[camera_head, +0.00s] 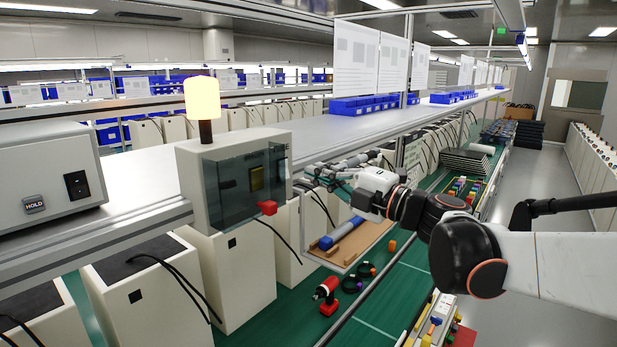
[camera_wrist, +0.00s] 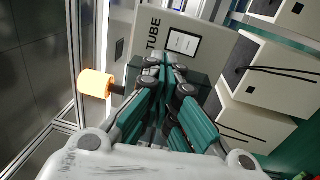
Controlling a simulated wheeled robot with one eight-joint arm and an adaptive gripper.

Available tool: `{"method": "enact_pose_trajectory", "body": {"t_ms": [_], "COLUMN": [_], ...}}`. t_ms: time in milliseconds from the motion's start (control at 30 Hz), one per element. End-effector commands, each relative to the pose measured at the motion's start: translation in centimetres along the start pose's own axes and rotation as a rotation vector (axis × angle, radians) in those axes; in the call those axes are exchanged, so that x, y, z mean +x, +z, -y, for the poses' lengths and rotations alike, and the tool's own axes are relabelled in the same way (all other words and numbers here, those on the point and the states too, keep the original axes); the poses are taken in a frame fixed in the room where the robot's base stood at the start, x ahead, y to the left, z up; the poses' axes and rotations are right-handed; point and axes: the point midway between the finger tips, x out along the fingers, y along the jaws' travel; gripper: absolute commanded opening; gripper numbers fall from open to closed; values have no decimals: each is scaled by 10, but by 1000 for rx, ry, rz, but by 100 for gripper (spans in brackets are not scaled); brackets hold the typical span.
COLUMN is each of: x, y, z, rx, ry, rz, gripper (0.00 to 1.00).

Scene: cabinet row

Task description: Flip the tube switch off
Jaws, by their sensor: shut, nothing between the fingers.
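A pale box (camera_head: 205,195) with a dark clear front cover (camera_head: 238,185) stands at the bench edge. A lit yellow lamp (camera_head: 202,97) is on top. In the wrist view, the box (camera_wrist: 205,30) bears the word TUBE, with the lamp (camera_wrist: 95,84) glowing orange. My gripper (camera_head: 308,172) is shut and empty, just right of the box. In the wrist view its fingers (camera_wrist: 165,62) cover much of the box front; I cannot make out the switch or tell contact.
A grey unit (camera_head: 45,175) marked HOLD, with a black switch, stands left on the bench. A red power tool (camera_head: 327,295) lies on the green surface.

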Motion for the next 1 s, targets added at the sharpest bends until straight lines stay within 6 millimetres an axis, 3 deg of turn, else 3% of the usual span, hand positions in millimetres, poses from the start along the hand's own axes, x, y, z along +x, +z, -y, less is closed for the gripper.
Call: {"method": "enact_pose_trajectory", "body": {"t_ms": [100,300,800,1000], "x": [-21,-41,-46,-66], "y": [1,1,2,23], "z": [-4,-10,-9,7], "rx": [-1,-1,7,98], "ry": [0,0,9,103], "rz": [4,2,17,200], "gripper": [0,0,0,0]}}
